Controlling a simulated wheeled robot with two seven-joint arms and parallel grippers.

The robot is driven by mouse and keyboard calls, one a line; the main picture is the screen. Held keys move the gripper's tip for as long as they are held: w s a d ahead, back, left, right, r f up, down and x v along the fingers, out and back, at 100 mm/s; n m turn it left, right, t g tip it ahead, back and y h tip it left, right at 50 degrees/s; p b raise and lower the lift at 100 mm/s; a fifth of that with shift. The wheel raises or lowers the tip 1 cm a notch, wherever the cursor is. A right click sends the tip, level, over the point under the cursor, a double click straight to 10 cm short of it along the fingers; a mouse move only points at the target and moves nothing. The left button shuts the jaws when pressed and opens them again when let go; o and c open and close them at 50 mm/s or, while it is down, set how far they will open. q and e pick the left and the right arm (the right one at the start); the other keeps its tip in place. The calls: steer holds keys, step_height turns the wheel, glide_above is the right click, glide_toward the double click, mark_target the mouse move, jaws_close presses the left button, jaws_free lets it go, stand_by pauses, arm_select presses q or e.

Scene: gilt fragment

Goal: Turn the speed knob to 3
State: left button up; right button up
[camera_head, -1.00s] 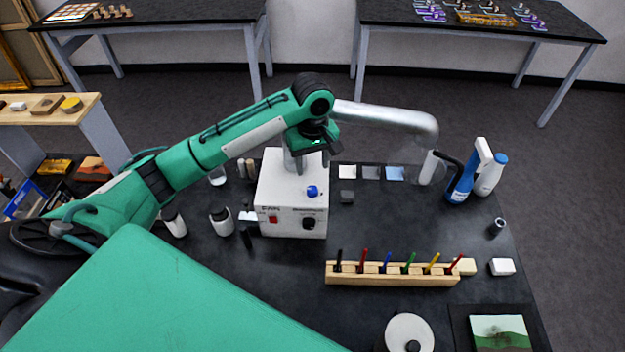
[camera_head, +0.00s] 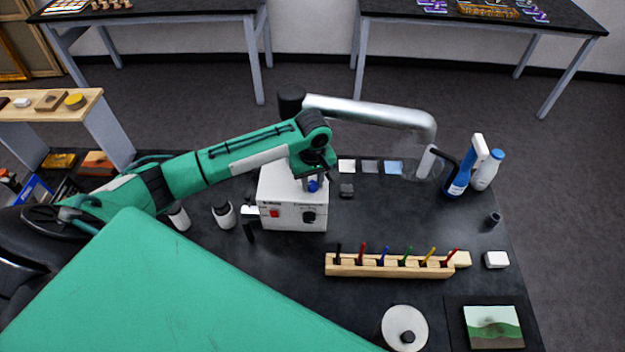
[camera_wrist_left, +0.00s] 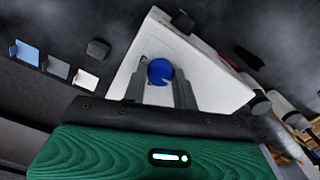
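The white fan box (camera_head: 290,217) stands on the black table, with a round blue knob (camera_head: 313,186) on its top. The knob also shows in the left wrist view (camera_wrist_left: 160,71), with a pale pointer mark on its face. No numbers around it are legible. The front has a red switch (camera_head: 275,213) and a black dial (camera_head: 309,216). My left gripper (camera_head: 312,178) points down over the box top. In the wrist view its two grey fingers (camera_wrist_left: 159,88) stand open on either side of the knob, with gaps visible. My right gripper is not in view.
A silver duct pipe (camera_head: 370,112) rises behind the box and bends right. A wooden rack (camera_head: 390,270) with several coloured sticks stands front right. Spray bottles (camera_head: 466,170) stand at the right. White cups (camera_head: 223,214) stand left of the box.

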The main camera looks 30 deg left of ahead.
arm_select(q)
steer(key=c, duration=0.3)
steer(key=shift+c, duration=0.4)
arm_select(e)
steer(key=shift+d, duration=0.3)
